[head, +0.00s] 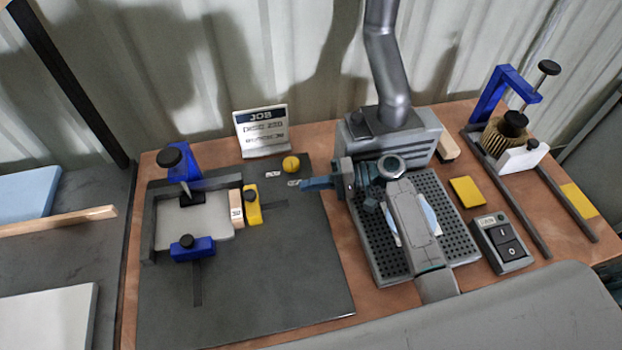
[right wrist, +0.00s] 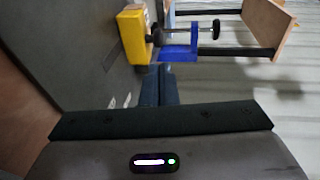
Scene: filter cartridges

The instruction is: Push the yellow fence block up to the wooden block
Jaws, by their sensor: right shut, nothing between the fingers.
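The yellow fence block (head: 253,208), with a black knob, stands on the dark board just right of the wooden block (head: 236,208), which carries a small number label. The two look side by side; I cannot tell whether a thin gap is left between them. My right gripper (head: 306,185) is shut and empty, pointing left, to the right of the yellow block and apart from it. In the right wrist view the yellow block (right wrist: 133,38) shows beyond the shut blue-grey fingers (right wrist: 158,85). My left gripper is not in view.
The wooden block borders a light grey plate (head: 200,230) held by blue clamps (head: 192,248). A yellow knob (head: 291,164) and a JOB sign (head: 262,132) stand behind. A perforated grey tray (head: 455,235) lies under my right arm. The front of the dark board (head: 260,285) is clear.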

